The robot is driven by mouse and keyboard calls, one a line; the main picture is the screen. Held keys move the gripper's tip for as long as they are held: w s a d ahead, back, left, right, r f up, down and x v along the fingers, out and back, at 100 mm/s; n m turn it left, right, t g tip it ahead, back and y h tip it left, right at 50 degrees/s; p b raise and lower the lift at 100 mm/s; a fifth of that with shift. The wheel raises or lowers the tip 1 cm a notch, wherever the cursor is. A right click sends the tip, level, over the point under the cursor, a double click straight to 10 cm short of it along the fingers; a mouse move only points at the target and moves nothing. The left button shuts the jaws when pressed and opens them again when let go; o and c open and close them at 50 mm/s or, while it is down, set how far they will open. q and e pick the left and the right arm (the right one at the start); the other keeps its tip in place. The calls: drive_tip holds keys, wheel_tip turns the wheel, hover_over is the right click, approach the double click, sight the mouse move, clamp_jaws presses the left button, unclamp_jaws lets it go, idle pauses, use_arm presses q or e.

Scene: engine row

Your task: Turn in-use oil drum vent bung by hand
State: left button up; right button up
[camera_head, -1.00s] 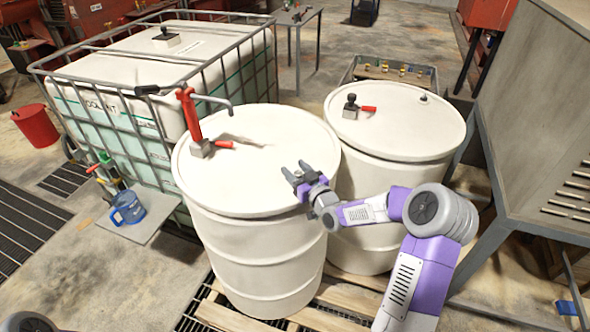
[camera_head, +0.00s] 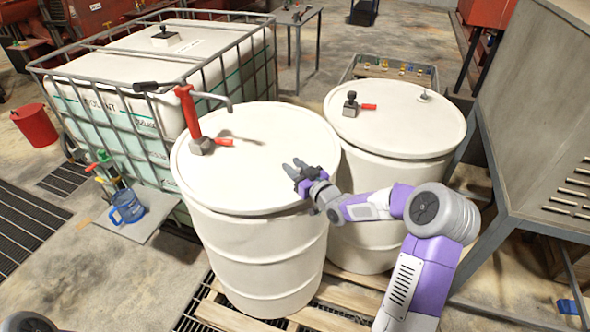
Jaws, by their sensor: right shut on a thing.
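The near white oil drum (camera_head: 250,245) carries a red hand pump (camera_head: 189,112) on a grey fitting with a red lever (camera_head: 223,142) at the left of its lid. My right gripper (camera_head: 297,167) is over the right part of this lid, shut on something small. My left gripper is not in view.
A caged solvent tank (camera_head: 110,75) stands at the left behind the near drum. A blue jug (camera_head: 127,207) sits on a small shelf (camera_head: 140,228). A grey metal cabinet (camera_head: 535,120) stands close on the right. Both drums stand on a wooden pallet (camera_head: 345,295).

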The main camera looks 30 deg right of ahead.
drive_tip(key=shift+n+y, duration=0.3)
drive_tip(key=shift+y, duration=0.1)
drive_tip(key=o, duration=1)
drive_tip(key=shift+c, duration=0.2)
drive_tip(key=s, duration=0.3)
drive_tip(key=s+d, duration=0.1)
drive_tip(key=s, duration=0.3)
drive_tip(key=shift+s+d, duration=0.2)
drive_tip(key=shift+s, duration=0.05)
